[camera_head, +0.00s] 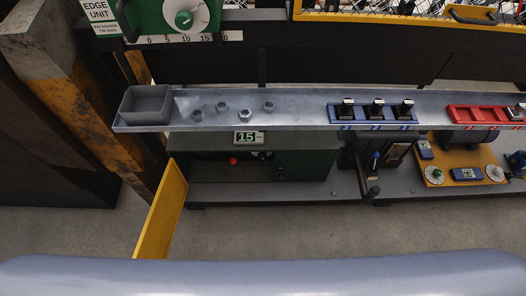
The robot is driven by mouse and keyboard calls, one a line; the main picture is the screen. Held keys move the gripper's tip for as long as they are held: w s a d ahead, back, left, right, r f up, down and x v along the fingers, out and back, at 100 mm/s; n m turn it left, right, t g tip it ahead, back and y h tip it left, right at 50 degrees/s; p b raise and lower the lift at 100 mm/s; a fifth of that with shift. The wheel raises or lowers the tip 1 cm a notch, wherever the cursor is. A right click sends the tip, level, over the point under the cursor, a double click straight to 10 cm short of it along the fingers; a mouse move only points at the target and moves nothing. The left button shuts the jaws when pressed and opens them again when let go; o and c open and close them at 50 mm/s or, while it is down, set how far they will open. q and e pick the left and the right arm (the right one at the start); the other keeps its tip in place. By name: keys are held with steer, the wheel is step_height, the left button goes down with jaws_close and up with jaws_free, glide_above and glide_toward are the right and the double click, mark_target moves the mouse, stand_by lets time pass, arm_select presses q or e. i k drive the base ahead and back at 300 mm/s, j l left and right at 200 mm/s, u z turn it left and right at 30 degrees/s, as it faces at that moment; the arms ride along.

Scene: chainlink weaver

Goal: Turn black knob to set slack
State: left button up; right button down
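No thing in view is clearly labelled as the slack knob. A black-ended crank lever (371,190) sticks out below the shelf, right of centre, beside a dark mechanism. A white round dial (186,15) with a green centre is at the top left, above a scale marked 0 to 15 and beyond. A small display (246,138) reads 15. Neither of my grippers is in view.
A metal shelf (290,117) crosses the view, holding a grey bin (146,105), several nuts, a blue tray (372,123) of black parts and a red tray (478,115). A yellow panel (162,210) stands open at left. A blue-grey bar (260,275) spans the bottom.

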mark_target(261, 156)
steer(key=k+j+z, duration=0.15)
steer(key=j, duration=0.25)
steer(key=k+j+z, duration=0.35)
steer(key=k+j, duration=0.2)
steer(key=j, duration=0.2)
